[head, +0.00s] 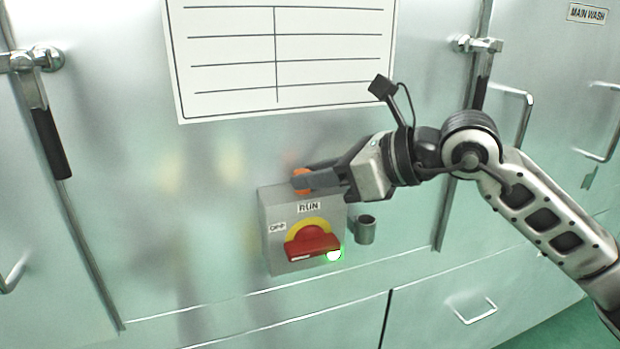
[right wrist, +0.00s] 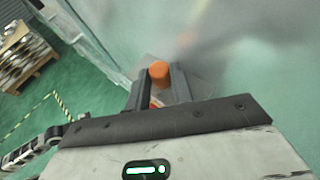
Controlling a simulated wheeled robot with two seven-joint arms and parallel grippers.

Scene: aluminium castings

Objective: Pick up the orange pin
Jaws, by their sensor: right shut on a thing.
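The orange pin (head: 301,175) is at the top edge of the grey switch box (head: 272,222), on the cabinet front. My right gripper (head: 308,182) reaches in from the right and is shut on the pin. In the right wrist view the pin's round orange end (right wrist: 158,71) shows between the two dark fingers (right wrist: 160,84). The fingers hide part of the pin, and I cannot tell whether it still touches the box. My left gripper is not in view.
The box carries a red rotary handle (head: 311,243) on a yellow ring, labels RUN and OFF, and a lit green lamp (head: 334,255). A small grey cup (head: 364,229) sits at its right. Door handles (head: 46,125) flank the panel. A pallet (right wrist: 25,55) stands on the green floor.

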